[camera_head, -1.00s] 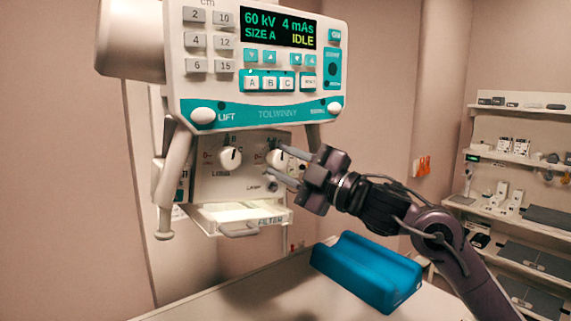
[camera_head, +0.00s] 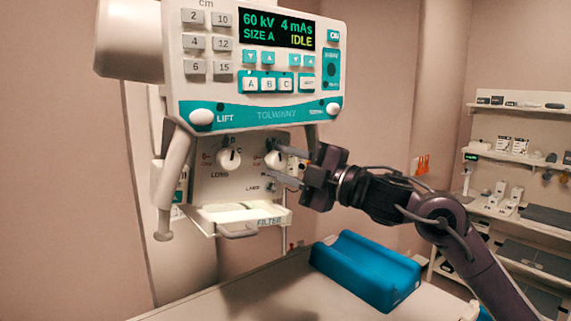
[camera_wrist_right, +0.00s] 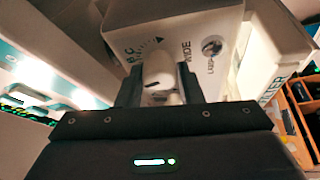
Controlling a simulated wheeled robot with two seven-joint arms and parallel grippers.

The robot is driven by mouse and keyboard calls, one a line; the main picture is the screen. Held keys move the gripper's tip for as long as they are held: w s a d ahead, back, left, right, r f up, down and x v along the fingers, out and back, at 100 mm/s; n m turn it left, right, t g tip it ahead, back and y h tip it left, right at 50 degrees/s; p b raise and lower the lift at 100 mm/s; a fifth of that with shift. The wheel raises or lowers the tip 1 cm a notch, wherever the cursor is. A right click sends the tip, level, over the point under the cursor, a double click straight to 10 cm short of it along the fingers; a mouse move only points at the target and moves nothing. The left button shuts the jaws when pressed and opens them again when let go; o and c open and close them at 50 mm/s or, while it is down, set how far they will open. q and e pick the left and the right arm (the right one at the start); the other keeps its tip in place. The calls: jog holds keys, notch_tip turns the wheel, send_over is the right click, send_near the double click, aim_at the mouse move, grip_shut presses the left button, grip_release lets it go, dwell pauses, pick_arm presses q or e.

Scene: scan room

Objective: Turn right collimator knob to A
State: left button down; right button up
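The right collimator knob (camera_head: 272,159) is white and sits on the collimator's front panel (camera_head: 246,190), partly hidden by my right gripper. My right gripper (camera_head: 269,164) reaches in from the right, with its two dark fingers apart at the knob. In the right wrist view, the white knob (camera_wrist_right: 158,68) stands between the fingertips (camera_wrist_right: 160,86); a firm grip is not visible. Letters B and C and a wedge scale are printed beside it. The left collimator knob (camera_head: 229,158) is in plain view. My left gripper is not in view.
A control console (camera_head: 260,65) reading "SIZE A" and "IDLE" hangs just above the collimator. A white filter tray (camera_head: 240,220) projects below the knobs. A blue cradle-shaped block (camera_head: 367,270) lies on the table (camera_head: 240,295). Shelves (camera_head: 520,160) stand at the far right.

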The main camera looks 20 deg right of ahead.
jog(key=o, duration=0.4)
jog(key=shift+s+d+f, duration=0.15)
jog(key=shift+f, duration=0.05)
jog(key=r+b+v, duration=0.1)
jog(key=b+v, duration=0.4)
jog(key=v, duration=0.2)
jog(key=shift+f, duration=0.4)
jog(key=shift+s, duration=0.15)
jog(key=shift+d, duration=0.1)
